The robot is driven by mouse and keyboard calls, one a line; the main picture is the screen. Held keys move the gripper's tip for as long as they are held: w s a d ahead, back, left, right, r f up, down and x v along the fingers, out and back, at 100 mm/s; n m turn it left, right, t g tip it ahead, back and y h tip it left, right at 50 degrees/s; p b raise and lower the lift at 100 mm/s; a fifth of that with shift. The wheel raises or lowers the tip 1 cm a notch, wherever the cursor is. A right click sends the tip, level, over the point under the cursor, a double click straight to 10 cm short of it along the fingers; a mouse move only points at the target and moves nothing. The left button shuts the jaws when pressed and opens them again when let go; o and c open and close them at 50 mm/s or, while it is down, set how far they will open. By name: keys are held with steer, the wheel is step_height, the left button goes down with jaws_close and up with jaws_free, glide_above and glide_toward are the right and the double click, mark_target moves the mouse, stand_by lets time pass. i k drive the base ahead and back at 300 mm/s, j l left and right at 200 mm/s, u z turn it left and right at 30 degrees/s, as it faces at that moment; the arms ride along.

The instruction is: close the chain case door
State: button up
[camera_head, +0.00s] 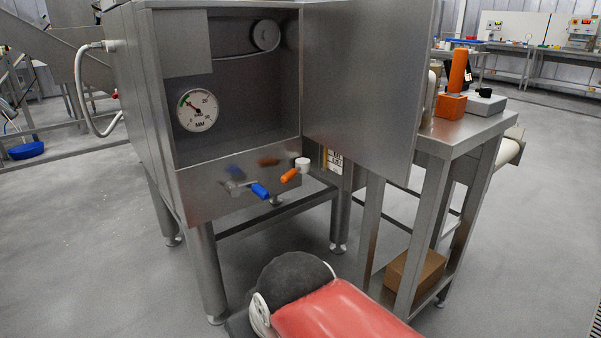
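The chain case (185,110) is a steel cabinet on legs, left of centre. Its front is open, showing a sprocket wheel with a chain (265,35) at the top and a round dial gauge (198,110). The chain case door (365,75) is a flat steel panel standing open to the right, joined at the right side of the opening. Its free edge is at the far right of the panel, in front of a side table. Part of my arm, red and grey, shows at the bottom centre, below and apart from the door. My gripper is not in view.
A blue-handled valve (260,191) and an orange-handled one (290,175) stick out below the opening. A steel side table (465,132) stands close behind the door, with an orange device (456,85) on top and a cardboard box (415,270) below. The floor at left is clear.

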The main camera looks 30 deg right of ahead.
mark_target(366, 63)
steer(key=l+u, duration=0.1)
steer(key=l, duration=0.3)
steer(key=k+l+u, duration=0.1)
steer(key=l, duration=0.3)
steer(key=l+u, duration=0.1)
steer(key=l, duration=0.3)
steer(key=k+l, duration=0.15)
steer(key=l, duration=0.25)
steer(key=k+l+u, duration=0.15)
steer(key=l, duration=0.25)
steer(key=l+u, duration=0.1)
steer(key=l, duration=0.3)
steer(key=k+l+u, duration=0.1)
steer(key=l, duration=0.25)
steer(key=k+u, duration=0.1)
steer(key=k, duration=0.15)
steer(key=j, duration=0.05)
